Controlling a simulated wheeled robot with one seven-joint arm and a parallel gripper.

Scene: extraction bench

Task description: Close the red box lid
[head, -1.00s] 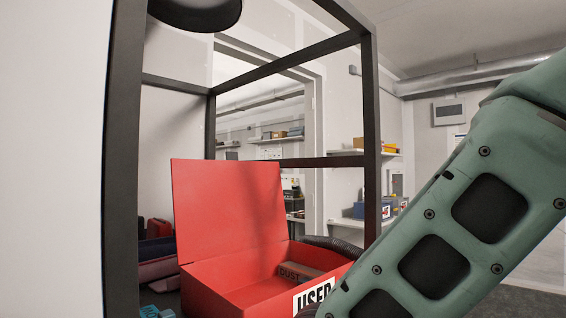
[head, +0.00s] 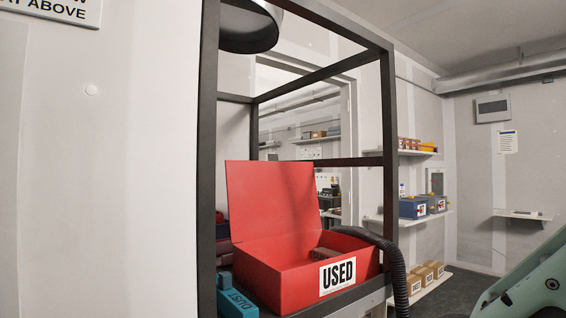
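The red box (head: 285,283) stands on a bench inside a dark metal frame, with a white "USED" label on its front. Its red lid (head: 272,205) is open and stands up at the back, leaning slightly backward. A brownish block (head: 325,253) shows inside the box. My gripper is not in view; only a green part of my arm shows at the lower right, apart from the box.
Dark frame posts (head: 207,160) stand at the box's left and right. A black hose (head: 385,255) curves round the box's right side. A teal block marked "DUST" (head: 236,301) lies left of it. Shelves (head: 408,220) with boxes stand behind.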

